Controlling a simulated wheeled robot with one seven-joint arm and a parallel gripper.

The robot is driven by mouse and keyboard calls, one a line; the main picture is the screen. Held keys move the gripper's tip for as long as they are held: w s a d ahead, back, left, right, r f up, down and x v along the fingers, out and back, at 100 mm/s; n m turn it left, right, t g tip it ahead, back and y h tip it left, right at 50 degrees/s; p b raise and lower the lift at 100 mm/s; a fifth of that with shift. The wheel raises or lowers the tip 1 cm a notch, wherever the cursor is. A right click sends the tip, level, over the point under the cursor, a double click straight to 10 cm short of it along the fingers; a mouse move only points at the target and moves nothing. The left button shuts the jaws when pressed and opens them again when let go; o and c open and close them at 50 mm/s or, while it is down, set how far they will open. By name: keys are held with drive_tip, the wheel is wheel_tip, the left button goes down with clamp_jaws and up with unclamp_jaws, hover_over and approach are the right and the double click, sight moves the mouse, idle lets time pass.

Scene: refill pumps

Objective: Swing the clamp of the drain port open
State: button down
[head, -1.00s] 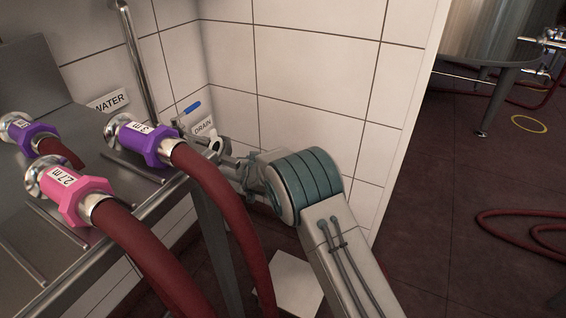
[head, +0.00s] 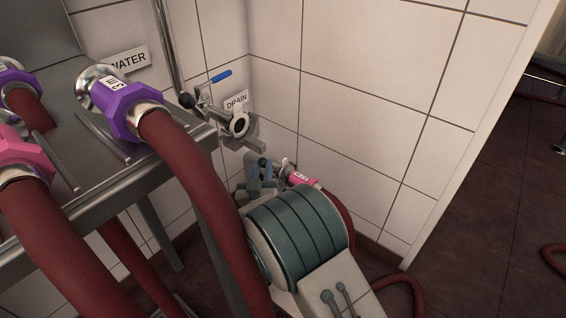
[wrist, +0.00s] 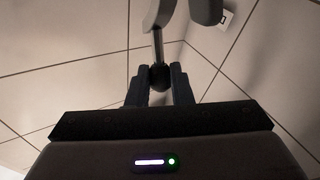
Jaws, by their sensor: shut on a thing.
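The drain port (head: 240,123) is a short steel pipe with an open, dark mouth, at the wall beside the DRAIN sign (head: 237,101). A flat grey clamp piece (head: 250,144) juts out at its lower right. My gripper (head: 262,172) is below and right of the port in the head view. In the wrist view, my gripper (wrist: 160,80) is shut on a dark ball knob (wrist: 160,75) at the end of a thin rod. The rod runs up to a curved grey part (wrist: 160,12). How it joins the port is cut off.
A blue valve lever (head: 221,76) sits above the port. A pink hose coupling (head: 303,179) is close behind my gripper. A steel table (head: 120,185) and purple hose coupling (head: 125,105) with a red hose stand left. The tiled wall is right behind.

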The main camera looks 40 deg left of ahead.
drive_tip(key=shift+s+a+f, duration=0.1)
drive_tip(key=shift+s+f, duration=0.05)
drive_tip(key=shift+s, duration=0.05)
idle(0.3)
drive_tip(key=c, duration=1.3)
unclamp_jaws()
drive_tip(key=shift+w, duration=0.1)
drive_tip(key=shift+r, duration=0.25)
drive_tip(key=w+d+r+p, duration=0.6)
drive_tip(key=d+r, duration=0.4)
drive_tip(key=shift+r+p, duration=0.2)
drive_tip(key=shift+p, duration=0.15)
drive_tip(key=shift+r, duration=0.1)
